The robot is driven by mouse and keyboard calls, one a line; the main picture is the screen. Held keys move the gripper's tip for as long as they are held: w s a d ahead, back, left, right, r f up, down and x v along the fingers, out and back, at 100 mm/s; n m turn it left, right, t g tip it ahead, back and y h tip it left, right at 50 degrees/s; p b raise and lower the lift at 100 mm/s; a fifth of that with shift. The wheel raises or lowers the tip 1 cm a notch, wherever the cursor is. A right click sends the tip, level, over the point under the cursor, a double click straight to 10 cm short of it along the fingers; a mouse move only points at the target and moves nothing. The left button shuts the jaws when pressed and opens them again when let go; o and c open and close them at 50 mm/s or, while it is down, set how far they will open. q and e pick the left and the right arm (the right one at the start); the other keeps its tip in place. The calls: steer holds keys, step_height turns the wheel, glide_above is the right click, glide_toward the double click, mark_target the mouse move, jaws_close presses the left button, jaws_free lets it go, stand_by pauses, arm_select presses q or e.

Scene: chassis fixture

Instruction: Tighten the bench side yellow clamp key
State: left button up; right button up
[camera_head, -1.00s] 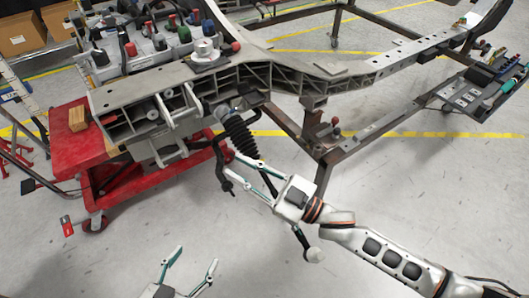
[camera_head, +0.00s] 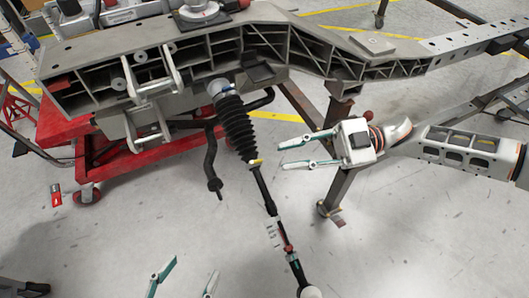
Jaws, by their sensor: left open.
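A small yellow piece (camera_head: 256,162), likely the clamp key, sits on the lower end of the black ribbed boot (camera_head: 237,128). The boot hangs from the grey chassis beam, and a dark shaft (camera_head: 264,190) runs down from it. My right gripper (camera_head: 281,156) is just right of the yellow piece, its teal fingers spread and pointing left at it. No contact is clear, and the fingers hold nothing visible. My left gripper (camera_head: 194,264) is at the bottom edge, fingers apart and empty, well below the boot; its body is cut off.
The grey chassis beam (camera_head: 340,62) spans the top, above a red cart (camera_head: 130,165). A black bent arm (camera_head: 210,160) hangs left of the boot. A brown stand leg (camera_head: 338,190) stands behind my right gripper. The floor at lower right is clear.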

mark_target(256, 162)
steer(key=a, duration=0.6)
steer(key=shift+s+a+b, duration=0.15)
steer(key=shift+s+b, duration=0.15)
steer(key=shift+s, duration=0.15)
steer(key=shift+f, duration=0.1)
